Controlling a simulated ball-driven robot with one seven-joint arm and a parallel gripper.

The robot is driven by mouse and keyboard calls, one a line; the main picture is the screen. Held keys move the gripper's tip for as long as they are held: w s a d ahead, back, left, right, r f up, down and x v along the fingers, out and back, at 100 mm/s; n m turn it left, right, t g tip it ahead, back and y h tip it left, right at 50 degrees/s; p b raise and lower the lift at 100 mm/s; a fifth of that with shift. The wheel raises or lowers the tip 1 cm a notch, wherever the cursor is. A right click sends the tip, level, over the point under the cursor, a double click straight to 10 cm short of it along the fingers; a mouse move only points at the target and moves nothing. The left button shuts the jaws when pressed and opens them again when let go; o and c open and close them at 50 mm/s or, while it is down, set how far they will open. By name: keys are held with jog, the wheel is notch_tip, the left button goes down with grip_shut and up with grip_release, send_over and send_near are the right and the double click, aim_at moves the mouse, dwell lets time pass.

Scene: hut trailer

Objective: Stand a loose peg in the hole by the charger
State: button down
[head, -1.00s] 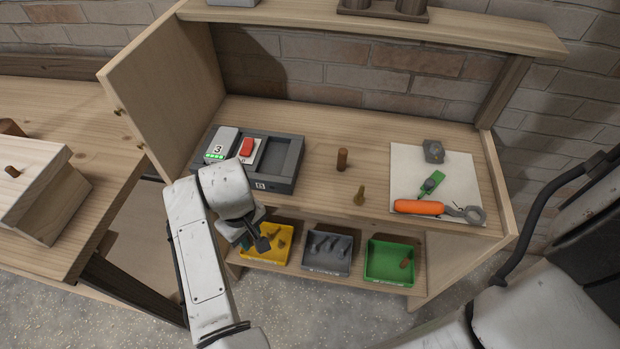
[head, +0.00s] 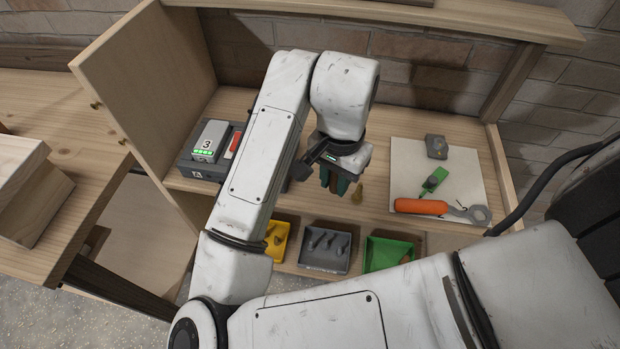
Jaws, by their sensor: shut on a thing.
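My gripper (head: 337,186) hangs over the middle of the bench with its teal fingers pointing down. It is shut on a brown wooden peg (head: 333,183), of which only a narrow strip shows between the fingers. I cannot tell whether its lower end touches the bench. A small brass-coloured peg (head: 357,194) stands just right of the fingers. The charger (head: 202,168) is at the left of the bench, with a battery marked 3 (head: 208,145) and a red switch (head: 235,145). My arm covers its right part. No empty hole shows.
Below the bench are yellow (head: 277,262), grey (head: 325,270) and green (head: 366,262) bins with small parts. A white sheet (head: 405,160) at right holds an orange-handled tool (head: 425,207), a green part (head: 433,182) and a grey block (head: 436,146). The cabinet door (head: 140,75) stands at left.

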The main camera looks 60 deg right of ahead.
jog(key=w+d+f, duration=0.1)
jog(key=w+f, duration=0.1)
jog(key=w+d+f, duration=0.1)
jog(key=w+f, duration=0.2)
jog(key=w+d+f, duration=0.2)
jog(key=shift+w+f, duration=0.25)
jog(key=shift+w, duration=0.15)
jog(key=shift+w+d+f+p, duration=0.15)
jog(key=shift+f+p, duration=0.2)
jog(key=shift+f, duration=1.3)
jog(key=shift+f, duration=0.1)
jog(key=shift+f, duration=0.1)
jog(key=c, duration=0.9)
grip_release()
jog(key=shift+c, duration=0.2)
